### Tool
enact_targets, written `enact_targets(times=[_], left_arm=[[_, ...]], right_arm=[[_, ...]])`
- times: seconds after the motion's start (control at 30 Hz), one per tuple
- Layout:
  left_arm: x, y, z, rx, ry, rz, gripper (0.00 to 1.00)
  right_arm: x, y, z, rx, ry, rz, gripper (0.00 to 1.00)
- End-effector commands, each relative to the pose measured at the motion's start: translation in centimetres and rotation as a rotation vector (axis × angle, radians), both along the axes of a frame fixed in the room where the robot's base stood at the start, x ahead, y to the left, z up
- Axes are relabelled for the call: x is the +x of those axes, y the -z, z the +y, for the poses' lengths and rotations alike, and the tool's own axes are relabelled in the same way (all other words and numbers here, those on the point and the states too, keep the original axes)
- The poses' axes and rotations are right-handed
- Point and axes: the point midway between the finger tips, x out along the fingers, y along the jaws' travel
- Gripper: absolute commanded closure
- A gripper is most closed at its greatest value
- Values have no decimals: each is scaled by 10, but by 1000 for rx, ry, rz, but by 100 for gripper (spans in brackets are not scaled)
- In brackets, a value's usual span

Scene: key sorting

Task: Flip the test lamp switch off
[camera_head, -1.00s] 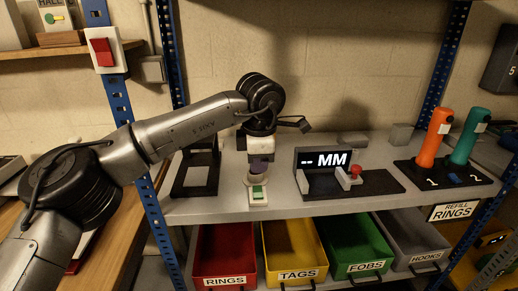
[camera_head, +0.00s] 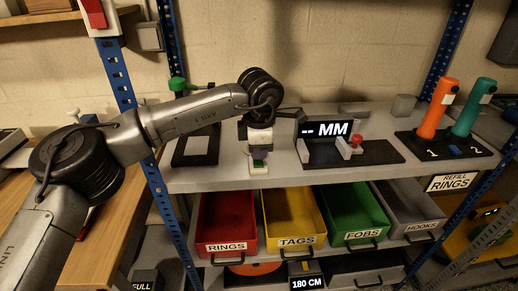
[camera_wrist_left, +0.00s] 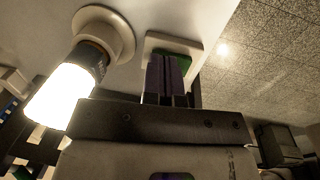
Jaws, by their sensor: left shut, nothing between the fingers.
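The switch, a small white plate (camera_head: 259,170) with a green rocker, sits at the front of the grey shelf. In the left wrist view its white plate and green rocker (camera_wrist_left: 194,50) show behind my fingers. A lit bulb (camera_wrist_left: 62,97) in a round white-based socket is beside it. My left gripper (camera_head: 260,156) is shut and empty, its purple fingers (camera_wrist_left: 168,77) over the switch, hiding part of the rocker. I cannot tell whether they touch it. My right gripper is not in view.
A black display stand reading MM (camera_head: 328,129) with a red button is right of the gripper. Orange (camera_head: 438,108) and teal (camera_head: 473,106) handles stand farther right. Red (camera_head: 227,247), yellow, green and grey bins are below the shelf.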

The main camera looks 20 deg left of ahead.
Motion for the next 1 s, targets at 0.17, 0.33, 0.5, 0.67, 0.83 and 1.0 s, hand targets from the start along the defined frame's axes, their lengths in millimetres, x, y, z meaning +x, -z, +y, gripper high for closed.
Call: enact_targets(times=[0.17,0.33,0.5,0.67,0.83,1.0], left_arm=[[1,6,1,0,0,4,100],[1,7,1,1,0,6,100],[-2,7,-1,1,1,7,100],[-8,6,-4,1,0,9,100],[-13,4,-6,1,1,8,100],[-13,3,-6,0,1,7,100]], right_arm=[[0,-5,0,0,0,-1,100],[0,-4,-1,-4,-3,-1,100],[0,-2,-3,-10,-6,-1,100],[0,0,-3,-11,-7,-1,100],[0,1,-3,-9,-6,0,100],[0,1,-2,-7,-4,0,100]])
